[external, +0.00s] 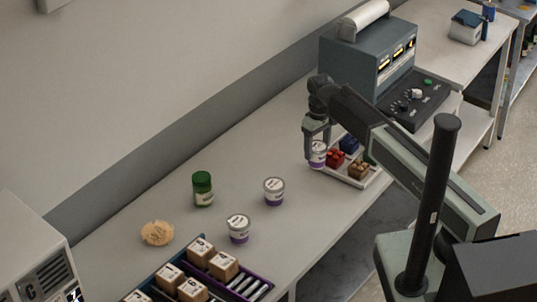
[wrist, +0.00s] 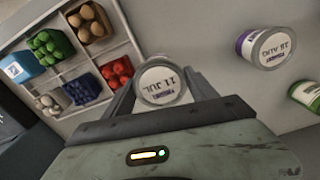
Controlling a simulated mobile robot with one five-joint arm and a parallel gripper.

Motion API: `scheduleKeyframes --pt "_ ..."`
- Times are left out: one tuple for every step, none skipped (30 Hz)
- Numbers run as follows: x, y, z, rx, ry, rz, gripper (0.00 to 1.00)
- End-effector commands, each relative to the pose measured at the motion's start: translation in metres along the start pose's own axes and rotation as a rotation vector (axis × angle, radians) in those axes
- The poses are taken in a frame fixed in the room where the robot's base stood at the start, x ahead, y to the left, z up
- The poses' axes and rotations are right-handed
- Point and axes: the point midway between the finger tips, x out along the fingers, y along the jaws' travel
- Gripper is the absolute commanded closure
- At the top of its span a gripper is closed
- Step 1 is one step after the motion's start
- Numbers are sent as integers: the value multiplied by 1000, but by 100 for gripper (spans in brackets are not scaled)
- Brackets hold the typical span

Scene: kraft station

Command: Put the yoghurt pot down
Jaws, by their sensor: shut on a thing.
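My gripper (external: 317,147) is shut on a white yoghurt pot (external: 317,157) with a purple lower band, beside the left end of a pale divided tray (external: 346,179). In the wrist view the held pot (wrist: 162,85) shows its round lid, marked "11 JUL", between the two fingers. I cannot tell whether its base touches the table. Two similar yoghurt pots stand on the table, one further back (external: 273,191) and one nearer the box crate (external: 238,229). A pot marked "18 AUG" (wrist: 270,47) shows at upper right in the wrist view.
The tray holds red, blue, brown and green punnets, close to the held pot. A grey machine (external: 365,62) stands behind the tray. Bare table lies between pots and tray.

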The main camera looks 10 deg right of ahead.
Motion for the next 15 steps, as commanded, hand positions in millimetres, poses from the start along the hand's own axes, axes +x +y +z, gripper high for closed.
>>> scheduleKeyframes --pt "3 6 -23 0 0 0 81" --pt "4 8 -32 0 0 0 81" --pt "5 12 -45 0 0 0 81" --pt "6 14 -54 0 0 0 81" --pt "7 16 -63 0 0 0 81" --pt "8 19 -74 0 0 0 81" --pt "9 21 -82 0 0 0 81" --pt "9 23 -88 0 0 0 81" --pt "10 25 -96 0 0 0 81" --pt "10 26 -101 0 0 0 81" --pt "11 27 -105 0 0 0 81" --pt "11 28 -109 0 0 0 81" --pt "11 29 -110 0 0 0 81" --pt "11 29 -112 0 0 0 81" --pt "11 29 -112 0 0 0 81"
